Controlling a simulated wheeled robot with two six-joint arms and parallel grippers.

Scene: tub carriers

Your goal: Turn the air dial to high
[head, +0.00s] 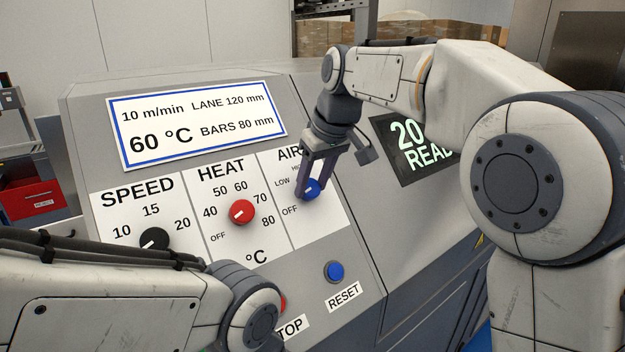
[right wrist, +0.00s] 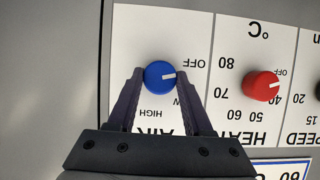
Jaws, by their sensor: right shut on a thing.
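The blue air dial (head: 310,190) sits on the white AIR panel at the right of the label row. It also shows in the right wrist view (right wrist: 158,78), where the picture is upside down. Its white pointer line points to the side of the OFF and LOW marks, roughly between them and nearer OFF. HIGH is printed above LOW; the gripper partly covers these labels in the head view. My right gripper (head: 316,184) is shut on the dial, one finger on each side, in the right wrist view too (right wrist: 160,82). My left gripper is out of view.
The red heat dial (head: 241,212) and black speed dial (head: 154,239) are left of the air dial. A blue RESET button (head: 334,271) is below. My left arm covers the lower left of the console and part of the STOP area. A dark READY screen (head: 395,150) stands right.

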